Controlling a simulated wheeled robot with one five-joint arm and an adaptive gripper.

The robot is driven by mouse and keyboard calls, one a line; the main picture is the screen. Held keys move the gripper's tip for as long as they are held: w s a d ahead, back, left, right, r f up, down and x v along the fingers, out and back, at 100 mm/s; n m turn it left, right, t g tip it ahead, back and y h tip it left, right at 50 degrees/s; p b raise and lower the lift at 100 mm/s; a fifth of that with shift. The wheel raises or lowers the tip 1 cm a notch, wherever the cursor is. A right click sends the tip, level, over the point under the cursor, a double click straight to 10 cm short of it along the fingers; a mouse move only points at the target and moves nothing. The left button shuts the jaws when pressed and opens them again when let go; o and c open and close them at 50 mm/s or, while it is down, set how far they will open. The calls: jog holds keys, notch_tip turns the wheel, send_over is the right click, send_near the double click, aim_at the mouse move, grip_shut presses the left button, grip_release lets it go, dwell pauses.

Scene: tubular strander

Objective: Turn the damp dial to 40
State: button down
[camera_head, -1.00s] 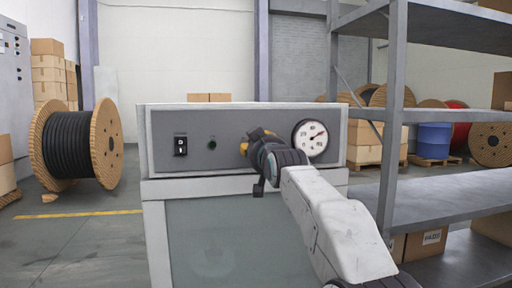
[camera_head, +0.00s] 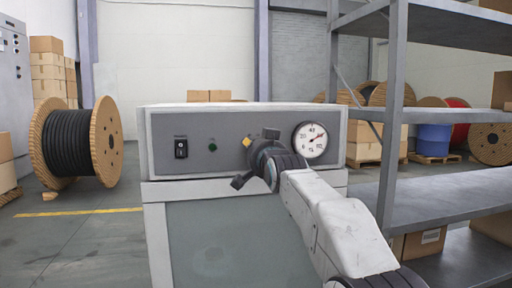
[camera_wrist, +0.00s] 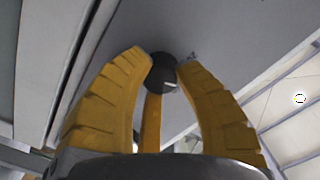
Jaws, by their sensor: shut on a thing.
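The grey control panel (camera_head: 225,170) stands in front of me, with a round white gauge (camera_head: 310,139) at its right side. My gripper (camera_head: 248,141) is at the panel, left of the gauge, and hides the dial in the head view. In the wrist view, the yellow fingers of my gripper (camera_wrist: 160,75) are closed around a small black dial (camera_wrist: 161,76) with a light mark at its lower right edge.
A metal shelf rack (camera_head: 395,110) stands close on the right. A cable reel (camera_head: 78,145) stands on the floor at left.

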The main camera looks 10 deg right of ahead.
jog(key=shift+r+m+p, duration=0.1)
jog(key=shift+m+p, duration=0.5)
jog(key=shift+m, duration=3.6)
jog(key=c, duration=0.9)
grip_release()
jog(key=shift+s, duration=5.95)
